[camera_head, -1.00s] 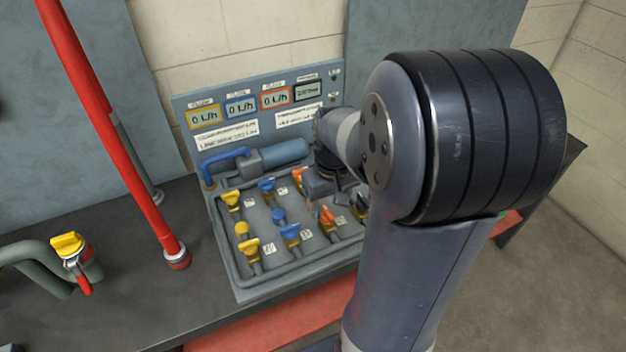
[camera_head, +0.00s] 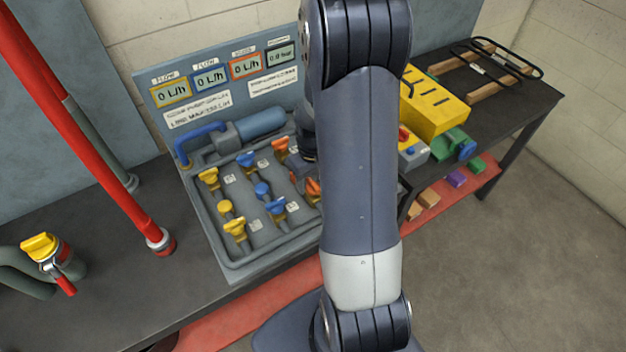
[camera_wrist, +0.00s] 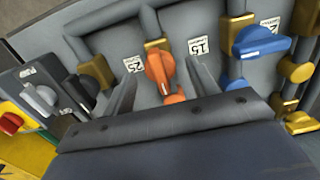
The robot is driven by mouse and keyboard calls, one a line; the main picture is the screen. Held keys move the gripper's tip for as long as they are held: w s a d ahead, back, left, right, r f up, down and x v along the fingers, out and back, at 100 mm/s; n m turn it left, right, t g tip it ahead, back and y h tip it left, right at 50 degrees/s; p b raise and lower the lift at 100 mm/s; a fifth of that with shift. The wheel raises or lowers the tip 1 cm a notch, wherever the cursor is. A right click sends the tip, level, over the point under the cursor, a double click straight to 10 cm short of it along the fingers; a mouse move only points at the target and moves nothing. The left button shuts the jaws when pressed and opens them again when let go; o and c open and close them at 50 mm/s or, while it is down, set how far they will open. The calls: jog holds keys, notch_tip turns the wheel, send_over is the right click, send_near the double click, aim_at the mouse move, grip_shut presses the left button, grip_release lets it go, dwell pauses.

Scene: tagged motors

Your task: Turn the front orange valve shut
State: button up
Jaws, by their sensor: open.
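The front orange valve (camera_wrist: 158,70) shows between my fingers in the wrist view. Its handle lies roughly along its pipe. My gripper (camera_wrist: 161,76) is open, with one finger on each side of the handle. I cannot tell whether either finger touches it. An orange knob (camera_wrist: 175,98) sits just below the handle in this view. In the head view the front orange valve (camera_head: 314,187) is mostly hidden behind my arm, and my gripper is hidden there too. The back orange valve (camera_head: 281,147) is visible at the far side of the panel.
A front blue valve (camera_wrist: 262,43) lies across its pipe beside the orange one. Yellow valves (camera_head: 236,229) stand at the panel's left. A red pole (camera_head: 95,150) rises left of the panel; a yellow box (camera_head: 437,105) stands right.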

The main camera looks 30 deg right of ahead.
jog(key=shift+f, duration=0.5)
jog(key=shift+c, duration=0.6)
jog(key=c, duration=0.9)
